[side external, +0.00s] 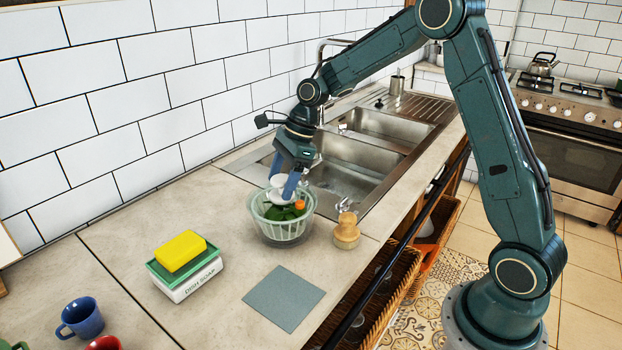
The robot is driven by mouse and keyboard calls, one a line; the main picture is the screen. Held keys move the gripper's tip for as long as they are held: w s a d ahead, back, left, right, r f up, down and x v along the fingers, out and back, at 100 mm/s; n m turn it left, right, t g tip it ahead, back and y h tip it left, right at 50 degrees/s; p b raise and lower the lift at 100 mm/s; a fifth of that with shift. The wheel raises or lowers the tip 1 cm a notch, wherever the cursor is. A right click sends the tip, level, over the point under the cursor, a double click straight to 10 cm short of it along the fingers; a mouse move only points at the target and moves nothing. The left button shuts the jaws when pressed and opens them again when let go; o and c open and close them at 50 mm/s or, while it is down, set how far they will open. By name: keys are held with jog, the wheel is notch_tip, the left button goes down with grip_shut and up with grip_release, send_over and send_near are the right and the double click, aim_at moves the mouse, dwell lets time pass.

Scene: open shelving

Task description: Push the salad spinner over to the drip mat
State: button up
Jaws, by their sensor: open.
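The salad spinner (284,228) is a clear bowl with a pale green basket, holding green leaves and an orange piece. It stands upright on the counter by the sink's near edge. The drip mat (284,298) is a flat grey-blue square, nearer the camera near the counter's front edge, with bare counter between it and the spinner. My gripper (283,188) points down at the spinner's far rim, its blue fingers apart around a white part there. I cannot tell whether the fingers touch the spinner.
A wooden-handled brush (346,232) stands right of the spinner. A dish soap box (186,272) with a yellow sponge (180,251) on top lies left of the mat. A blue mug (78,318) and a red one (104,343) are at lower left. The sink (350,165) lies behind.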

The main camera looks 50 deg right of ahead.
jog(key=shift+a+f, duration=0.15)
jog(key=shift+f, duration=0.2)
grip_shut()
dwell(0.3)
jog(key=s+a, duration=1.3)
jog(key=a, duration=0.2)
jog(key=shift+a, duration=0.15)
dwell(1.1)
